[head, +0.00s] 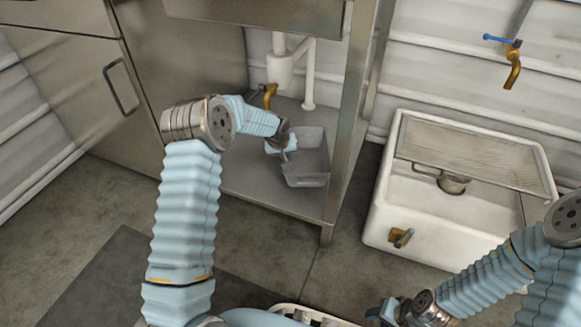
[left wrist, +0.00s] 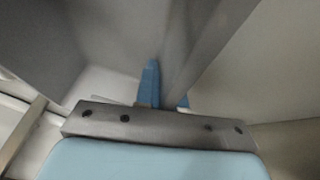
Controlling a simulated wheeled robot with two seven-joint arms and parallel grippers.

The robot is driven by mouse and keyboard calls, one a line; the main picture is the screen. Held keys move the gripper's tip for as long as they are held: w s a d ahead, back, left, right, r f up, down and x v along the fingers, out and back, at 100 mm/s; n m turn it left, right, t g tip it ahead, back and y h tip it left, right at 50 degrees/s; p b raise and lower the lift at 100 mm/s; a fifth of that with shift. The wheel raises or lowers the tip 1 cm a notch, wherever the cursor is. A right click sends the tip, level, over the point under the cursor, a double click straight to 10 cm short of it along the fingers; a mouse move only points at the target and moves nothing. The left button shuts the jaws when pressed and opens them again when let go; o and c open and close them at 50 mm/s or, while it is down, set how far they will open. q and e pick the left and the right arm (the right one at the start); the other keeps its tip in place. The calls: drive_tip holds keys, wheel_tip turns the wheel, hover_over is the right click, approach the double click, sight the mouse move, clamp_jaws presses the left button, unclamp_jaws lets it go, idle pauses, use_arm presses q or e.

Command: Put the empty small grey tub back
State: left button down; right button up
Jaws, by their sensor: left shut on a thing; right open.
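The small grey tub (head: 312,172) is inside the open cabinet under the sink, upright or nearly so, and its inside looks empty. My left gripper (head: 287,146) is shut on the tub's left wall near the rim. In the left wrist view the tub's wall (left wrist: 190,45) runs between the blue fingers (left wrist: 165,90). I cannot tell whether the tub's base touches the cabinet's bottom shelf (head: 250,185). My right gripper (head: 380,312) is open and low at the bottom right, away from the tub.
The cabinet's front post (head: 345,130) stands just right of the tub. A white drain pipe (head: 308,75) and a brass tap (head: 270,92) are behind it. The shelf left of the tub is partly clear.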

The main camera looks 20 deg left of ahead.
use_arm(q)
drive_tip(key=shift+f+b, duration=0.4)
drive_tip(key=shift+f, duration=1.9)
drive_tip(key=shift+f, duration=0.15)
drive_tip(key=c, duration=1.2)
unclamp_jaws()
drive_tip(key=shift+c, duration=0.2)
drive_tip(key=shift+r, duration=0.3)
drive_tip(key=p+v, duration=0.2)
drive_tip(key=v, duration=0.9)
drive_tip(key=shift+s+r, duration=0.25)
drive_tip(key=shift+s, duration=0.1)
